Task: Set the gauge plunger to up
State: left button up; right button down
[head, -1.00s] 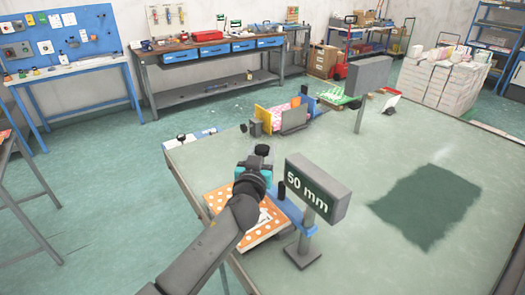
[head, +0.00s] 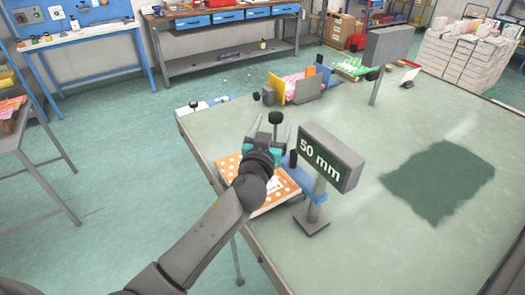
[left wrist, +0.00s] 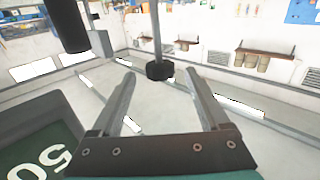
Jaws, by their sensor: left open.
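The gauge display (head: 325,160) reads "50 mm" and stands on a grey post near the table's left edge. A blue part (head: 305,185) of the gauge runs behind the post. A black round knob on a thin stem, which looks like the plunger (head: 276,118), stands just beyond my left gripper (head: 270,130). My left gripper is open, its two fingers apart and empty. In the left wrist view the knob (left wrist: 160,70) appears between the fingertips (left wrist: 160,84), with its rod running to the top edge. Contact cannot be told. My right gripper is out of view.
An orange dotted book (head: 228,168) lies under my left arm by the gauge. Colourful upright pieces (head: 296,85) and another grey display (head: 388,45) stand at the table's far end. The table (head: 390,255) is clear on the right, around a dark green patch (head: 438,180).

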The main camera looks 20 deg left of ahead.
pick_arm(q)
jog(key=s+d+b, duration=0.1)
jog(key=s, duration=1)
jog(key=shift+s+d, duration=0.15)
jog(key=shift+s, duration=0.05)
jog(key=s+a+f+g+y, duration=0.1)
jog(key=s+a+f+g, duration=0.3)
jog(key=s+f+g, duration=0.45)
jog(key=s+d+f+m+g+h, duration=0.35)
jog(key=s+f+g, duration=0.4)
jog(key=s, duration=0.65)
notch_tip(320, 180, down, 29)
jog(key=s+b, duration=0.2)
jog(key=b, duration=0.4)
jog(key=s+a+f+b, duration=0.1)
jog(key=s+f+b, duration=0.2)
jog(key=s+f, duration=0.5)
jog(key=s+a+f+g+b, duration=0.1)
jog(key=s+f+b, duration=0.2)
jog(key=s+f, duration=0.5)
notch_tip(320, 180, down, 5)
jog(key=shift+r+y, duration=0.1)
jog(key=shift+y, duration=0.25)
